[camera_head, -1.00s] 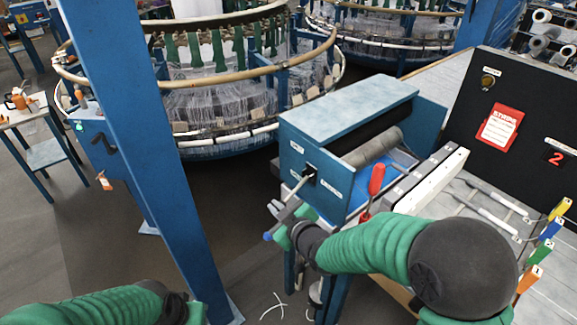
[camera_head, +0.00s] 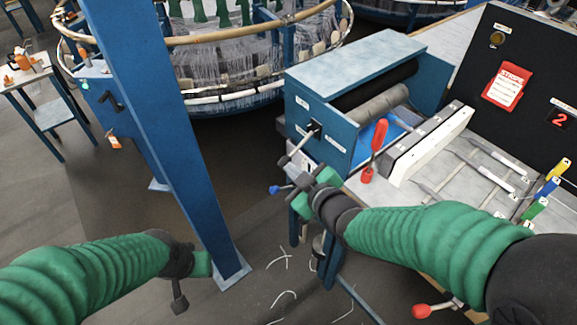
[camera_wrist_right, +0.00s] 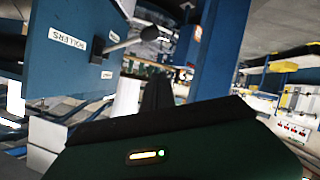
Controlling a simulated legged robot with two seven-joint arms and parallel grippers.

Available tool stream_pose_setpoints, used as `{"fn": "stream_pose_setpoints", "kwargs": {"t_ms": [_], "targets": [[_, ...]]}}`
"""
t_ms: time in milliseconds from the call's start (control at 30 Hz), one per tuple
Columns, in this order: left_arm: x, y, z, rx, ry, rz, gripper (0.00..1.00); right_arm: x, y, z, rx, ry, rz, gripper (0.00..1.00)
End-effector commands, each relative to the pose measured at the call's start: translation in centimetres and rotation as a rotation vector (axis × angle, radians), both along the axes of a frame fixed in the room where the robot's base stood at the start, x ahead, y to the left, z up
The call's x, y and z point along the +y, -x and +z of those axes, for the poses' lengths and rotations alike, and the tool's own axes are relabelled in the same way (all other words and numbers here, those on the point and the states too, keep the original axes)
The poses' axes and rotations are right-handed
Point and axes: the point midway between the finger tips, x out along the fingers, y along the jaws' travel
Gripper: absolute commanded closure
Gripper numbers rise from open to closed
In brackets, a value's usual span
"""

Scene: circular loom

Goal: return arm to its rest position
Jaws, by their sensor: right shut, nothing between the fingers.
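My right arm, in a green sleeve, reaches in from the right in the head view. Its gripper (camera_head: 297,184) is shut and empty, just below the lever (camera_head: 299,147) on the blue roller box (camera_head: 352,62). In the right wrist view its dark fingers (camera_wrist_right: 157,92) are together with nothing between them. The lever (camera_wrist_right: 130,40) shows there above and left of the fingers, apart from them in the picture. My left arm comes in from the lower left of the head view. Its gripper (camera_head: 181,297) hangs near the foot of the blue post; whether it is open is unclear.
A blue post (camera_head: 150,120) stands between my arms. A red-handled tool (camera_head: 376,145) stands on the workbench (camera_head: 440,170) near the right forearm. The circular loom (camera_head: 235,65) is behind, and a small side table (camera_head: 45,85) is at left. Dark floor lies below the right gripper.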

Motion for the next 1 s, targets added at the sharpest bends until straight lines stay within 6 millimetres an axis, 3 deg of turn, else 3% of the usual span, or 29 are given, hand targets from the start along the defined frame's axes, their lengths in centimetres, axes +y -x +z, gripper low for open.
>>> {"fn": "stream_pose_setpoints", "kwargs": {"t_ms": [367,467,533,633,733,800,900,1000], "targets": [[0.0,0.0,0.0,0.0,0.0,0.001,0.64,0.0,-0.1,0.0,0.001,0.0,-0.001,1.0],[0.0,0.0,0.1,0.0,0.0,0.001,0.64,-1.6,0.3,-1.3,0.066,0.002,-0.048,1.0],[0.0,0.0,0.2,0.0,0.0,0.001,0.64,-4.4,1.4,-3.5,0.188,0.003,-0.14,1.0],[0.0,0.0,0.3,0.0,0.0,0.001,0.64,-9.5,5.0,-7.6,0.443,-0.016,-0.336,1.0],[0.0,0.0,0.5,0.0,0.0,0.001,0.64,-13.5,10.3,-10.7,0.7,-0.057,-0.537,1.0],[0.0,0.0,0.5,0.0,0.0,0.0,0.64,-15.0,13.9,-12.1,0.845,-0.087,-0.649,1.0],[0.0,0.0,0.6,0.0,0.0,0.0,0.64,-15.9,17.0,-12.9,0.97,-0.116,-0.745,1.0],[0.0,0.0,0.5,0.0,0.0,0.001,0.64,-16.1,17.8,-13.1,1.001,-0.123,-0.767,1.0]]}}
